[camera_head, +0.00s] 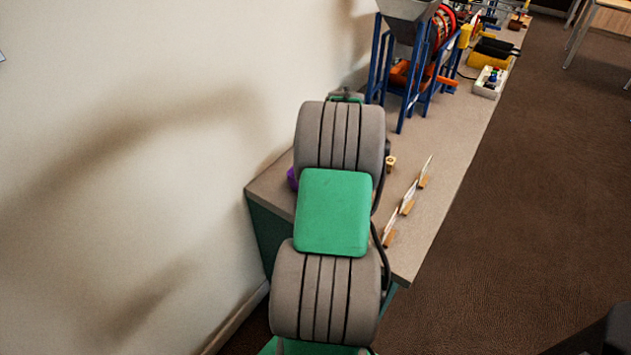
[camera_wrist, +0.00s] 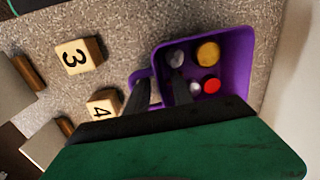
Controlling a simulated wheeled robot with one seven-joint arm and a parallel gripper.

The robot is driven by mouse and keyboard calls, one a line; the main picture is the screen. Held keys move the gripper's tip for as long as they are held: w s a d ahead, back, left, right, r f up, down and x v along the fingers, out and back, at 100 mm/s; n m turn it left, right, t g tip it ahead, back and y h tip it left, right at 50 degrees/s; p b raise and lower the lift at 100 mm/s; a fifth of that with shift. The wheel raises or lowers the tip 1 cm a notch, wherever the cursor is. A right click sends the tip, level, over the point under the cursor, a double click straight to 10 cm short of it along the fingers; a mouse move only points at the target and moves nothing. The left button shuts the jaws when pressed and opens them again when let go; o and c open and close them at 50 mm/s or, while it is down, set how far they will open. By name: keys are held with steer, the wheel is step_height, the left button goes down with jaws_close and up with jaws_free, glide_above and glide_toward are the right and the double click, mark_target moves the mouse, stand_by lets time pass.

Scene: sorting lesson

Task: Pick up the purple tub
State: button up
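The purple tub (camera_wrist: 236,42) sits on the grey speckled tabletop in the wrist view. Several round pieces lie in it: gold, red and silver-grey. A purple loop like a handle (camera_wrist: 133,76) sticks out from its left side. My gripper (camera_wrist: 160,82) is at the tub's left wall, one dark finger over the loop and the other over the tub's inside, with a gap between them. I cannot tell whether the fingers touch the wall. In the head view only a sliver of the tub (camera_head: 292,178) shows; my arm hides the rest and the gripper.
Wooden blocks marked 3 (camera_wrist: 80,56) and 4 (camera_wrist: 104,102) lie left of the tub. Card stands (camera_head: 407,200) line the table's right side. A blue-framed hopper (camera_head: 405,60) stands farther back. The wall is close on the left.

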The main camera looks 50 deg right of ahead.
steer(key=shift+c, duration=0.6)
jaws_close()
stand_by(0.8)
